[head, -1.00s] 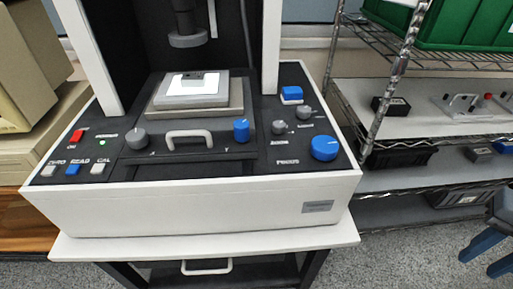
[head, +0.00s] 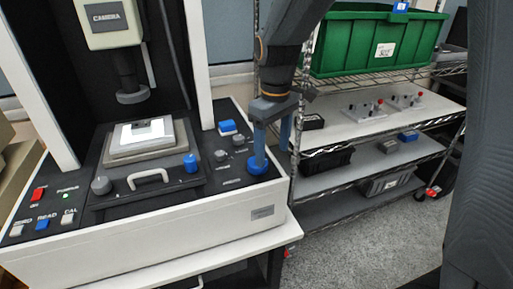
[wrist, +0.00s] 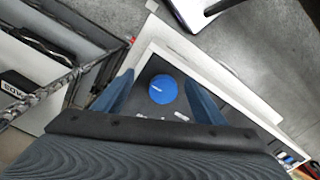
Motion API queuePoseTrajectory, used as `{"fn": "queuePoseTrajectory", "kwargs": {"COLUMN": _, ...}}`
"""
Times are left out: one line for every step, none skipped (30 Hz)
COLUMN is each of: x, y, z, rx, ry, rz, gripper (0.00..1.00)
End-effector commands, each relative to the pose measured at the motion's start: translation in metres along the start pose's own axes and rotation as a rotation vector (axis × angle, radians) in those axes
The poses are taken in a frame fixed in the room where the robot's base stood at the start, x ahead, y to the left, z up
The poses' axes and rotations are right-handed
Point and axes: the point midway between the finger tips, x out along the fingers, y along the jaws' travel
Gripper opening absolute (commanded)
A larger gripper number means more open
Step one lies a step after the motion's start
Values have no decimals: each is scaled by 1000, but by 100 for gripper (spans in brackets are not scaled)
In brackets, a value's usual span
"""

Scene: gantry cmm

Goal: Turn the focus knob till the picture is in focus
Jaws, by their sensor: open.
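The focus knob is the large blue round knob (head: 259,166) at the front right of the machine's dark panel. In the head view my gripper (head: 271,155) points down at it, and one finger partly covers it. In the wrist view the knob (wrist: 162,89) shows between the two spread fingers of my gripper (wrist: 159,80), with space on both sides. The gripper is open and holds nothing. Contact with the knob cannot be told. The machine's camera head (head: 107,22) hangs above the stage (head: 150,150). No picture screen is in view.
Small grey knobs (head: 221,156) and a blue button (head: 227,127) lie left of the focus knob. A blue stage knob (head: 190,163) is further left. A wire shelf with a green bin (head: 345,60) stands close on the right. Grey floor (head: 360,245) is clear in front.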

Motion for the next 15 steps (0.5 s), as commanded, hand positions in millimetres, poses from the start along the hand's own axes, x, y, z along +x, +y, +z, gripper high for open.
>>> {"fn": "queuePoseTrajectory", "kwargs": {"x": -14, "y": -5, "z": -14, "rx": -59, "ry": -1, "rz": -1, "gripper": 65}}
{"fn": "queuePoseTrajectory", "kwargs": {"x": -18, "y": -7, "z": -21, "rx": -89, "ry": -2, "rz": -1, "gripper": 65}}
{"fn": "queuePoseTrajectory", "kwargs": {"x": -22, "y": -10, "z": -28, "rx": -122, "ry": -4, "rz": -2, "gripper": 65}}
{"fn": "queuePoseTrajectory", "kwargs": {"x": -24, "y": -11, "z": -32, "rx": -141, "ry": -4, "rz": -2, "gripper": 65}}
{"fn": "queuePoseTrajectory", "kwargs": {"x": -25, "y": -11, "z": -35, "rx": -155, "ry": -4, "rz": -2, "gripper": 65}}
{"fn": "queuePoseTrajectory", "kwargs": {"x": -25, "y": -12, "z": -37, "rx": -168, "ry": -5, "rz": -2, "gripper": 65}}
{"fn": "queuePoseTrajectory", "kwargs": {"x": -23, "y": -13, "z": -38, "rx": -175, "ry": -6, "rz": -3, "gripper": 65}}
{"fn": "queuePoseTrajectory", "kwargs": {"x": -21, "y": -13, "z": -39, "rx": -178, "ry": -7, "rz": -3, "gripper": 65}}
{"fn": "queuePoseTrajectory", "kwargs": {"x": -16, "y": -13, "z": -39, "rx": -179, "ry": -9, "rz": -4, "gripper": 65}}
{"fn": "queuePoseTrajectory", "kwargs": {"x": -12, "y": -13, "z": -38, "rx": -179, "ry": -8, "rz": -4, "gripper": 65}}
{"fn": "queuePoseTrajectory", "kwargs": {"x": -8, "y": -13, "z": -38, "rx": -178, "ry": -8, "rz": -4, "gripper": 65}}
{"fn": "queuePoseTrajectory", "kwargs": {"x": -2, "y": -13, "z": -38, "rx": -177, "ry": -9, "rz": -5, "gripper": 65}}
{"fn": "queuePoseTrajectory", "kwargs": {"x": 3, "y": -13, "z": -38, "rx": -177, "ry": -8, "rz": -4, "gripper": 65}}
{"fn": "queuePoseTrajectory", "kwargs": {"x": 8, "y": -13, "z": -38, "rx": -177, "ry": -9, "rz": -4, "gripper": 65}}
{"fn": "queuePoseTrajectory", "kwargs": {"x": 15, "y": -13, "z": -38, "rx": -176, "ry": -8, "rz": -4, "gripper": 65}}
